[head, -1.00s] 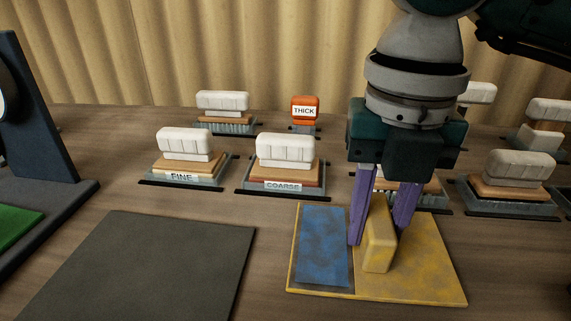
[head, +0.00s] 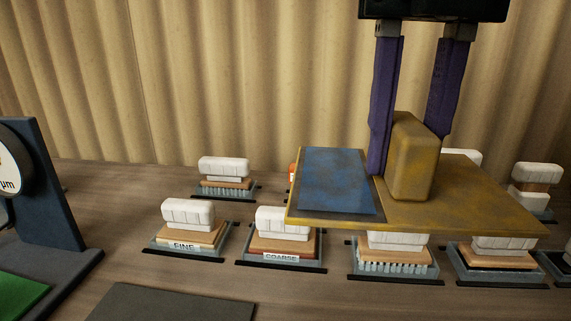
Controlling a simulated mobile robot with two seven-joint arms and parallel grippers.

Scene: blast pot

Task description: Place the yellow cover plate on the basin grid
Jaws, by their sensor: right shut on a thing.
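The yellow cover plate (head: 460,205) is a flat worn yellow board with a blue patch (head: 337,180) on its left part and a yellow block handle (head: 411,158) standing on it. My right gripper (head: 408,150) points down with its purple fingers on either side of the handle, shut on it. The plate hangs in the air, roughly level, in front of and above the rows of brushes. My left gripper is not in view. I cannot make out a basin grid in this view.
Brushes with white handles stand on trays, among them ones labelled FINE (head: 186,224) and COARSE (head: 283,234). The plate hides part of the back row. A dark mat (head: 170,305) lies at the bottom, and a dark stand with a dial (head: 50,200) is at the left.

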